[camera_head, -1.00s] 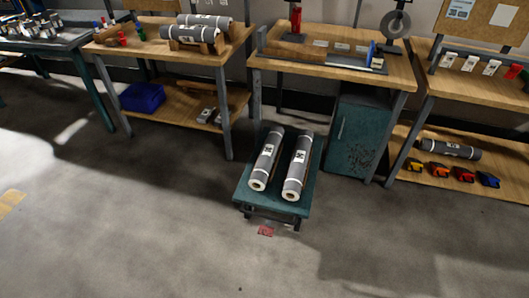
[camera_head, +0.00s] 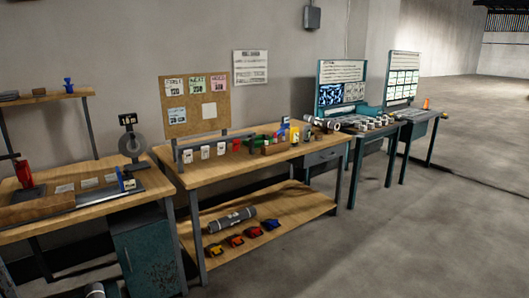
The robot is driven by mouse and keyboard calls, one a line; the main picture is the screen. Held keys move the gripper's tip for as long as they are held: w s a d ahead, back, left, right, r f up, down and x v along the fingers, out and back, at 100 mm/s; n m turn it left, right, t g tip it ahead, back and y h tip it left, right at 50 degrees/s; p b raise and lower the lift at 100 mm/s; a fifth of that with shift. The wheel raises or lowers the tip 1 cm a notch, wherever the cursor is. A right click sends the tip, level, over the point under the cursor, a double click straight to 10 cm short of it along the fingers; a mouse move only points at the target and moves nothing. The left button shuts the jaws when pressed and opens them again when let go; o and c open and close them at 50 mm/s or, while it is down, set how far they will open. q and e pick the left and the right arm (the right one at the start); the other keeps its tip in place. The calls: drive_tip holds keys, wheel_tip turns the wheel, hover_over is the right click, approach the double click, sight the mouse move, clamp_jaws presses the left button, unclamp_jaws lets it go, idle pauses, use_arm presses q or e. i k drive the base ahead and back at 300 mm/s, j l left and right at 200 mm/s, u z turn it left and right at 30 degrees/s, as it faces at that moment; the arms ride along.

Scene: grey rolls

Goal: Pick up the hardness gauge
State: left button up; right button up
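I cannot tell for certain which thing is the hardness gauge. Several small white devices (camera_head: 205,152) stand in a row at the back of the middle wooden bench (camera_head: 230,168). Small red, green, blue and yellow items and a wooden box (camera_head: 277,147) are to their right. On the left bench (camera_head: 85,215) a dark ring-shaped device (camera_head: 132,145) stands upright, next to a long tray-like fixture with a blue upright piece (camera_head: 121,180).
The middle bench's lower shelf (camera_head: 290,207) holds a grey roll (camera_head: 232,219) and several coloured devices (camera_head: 253,232). A teal cabinet (camera_head: 150,257) stands under the left bench. Teal desks with display boards (camera_head: 341,84) are farther right. The floor (camera_head: 430,230) at right is clear.

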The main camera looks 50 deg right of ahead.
sight(306, 128)
drive_tip(key=z, duration=1.95)
drive_tip(key=i, duration=1.7)
